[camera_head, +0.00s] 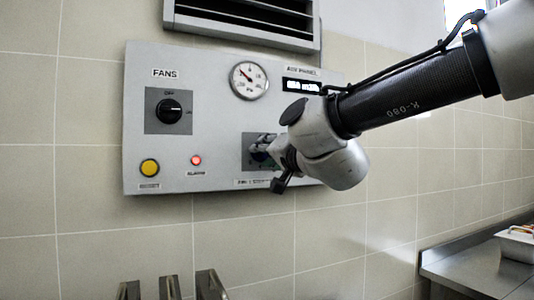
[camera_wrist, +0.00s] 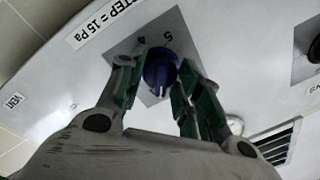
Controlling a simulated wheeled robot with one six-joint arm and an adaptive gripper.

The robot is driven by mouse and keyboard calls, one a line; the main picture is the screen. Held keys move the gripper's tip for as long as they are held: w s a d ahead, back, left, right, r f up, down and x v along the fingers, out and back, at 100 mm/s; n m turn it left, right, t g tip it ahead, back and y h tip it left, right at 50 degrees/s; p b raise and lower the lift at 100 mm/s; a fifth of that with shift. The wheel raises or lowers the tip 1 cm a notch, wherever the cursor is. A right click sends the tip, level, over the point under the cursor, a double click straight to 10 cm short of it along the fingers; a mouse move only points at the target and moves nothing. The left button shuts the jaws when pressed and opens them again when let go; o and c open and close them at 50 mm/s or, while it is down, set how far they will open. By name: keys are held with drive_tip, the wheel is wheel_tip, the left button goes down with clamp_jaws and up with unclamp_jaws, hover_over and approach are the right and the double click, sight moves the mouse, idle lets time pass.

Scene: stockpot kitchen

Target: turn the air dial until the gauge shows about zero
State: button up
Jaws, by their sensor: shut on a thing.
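The blue air dial (camera_wrist: 160,68) sits on a grey plate with numbers such as 4 and 5 around it. My gripper (camera_wrist: 155,85) has its green-padded fingers on either side of the dial, closed on it. In the head view my gripper (camera_head: 264,146) is at the lower right of the panel, and it and my wrist mostly hide the dial. The round white gauge (camera_head: 249,80) is above; its needle points to the upper left. Its figures are too small to read surely. The dark display (camera_head: 301,86) has white text, too blurred to read.
The grey wall panel (camera_head: 220,120) also carries a black FANS knob (camera_head: 169,111), a yellow button (camera_head: 149,168) and a lit red lamp (camera_head: 196,160). A vent (camera_head: 245,25) is above. A steel counter (camera_head: 470,268) stands at right. A label reads "STEP = 15 Pa" (camera_wrist: 105,22).

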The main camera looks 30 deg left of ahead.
drive_tip(key=shift+m, duration=0.8)
drive_tip(key=o, duration=1.1)
drive_tip(key=shift+c, duration=0.2)
drive_tip(key=shift+d, duration=0.1)
drive_tip(key=v, duration=1.2)
drive_tip(key=shift+f, duration=0.15)
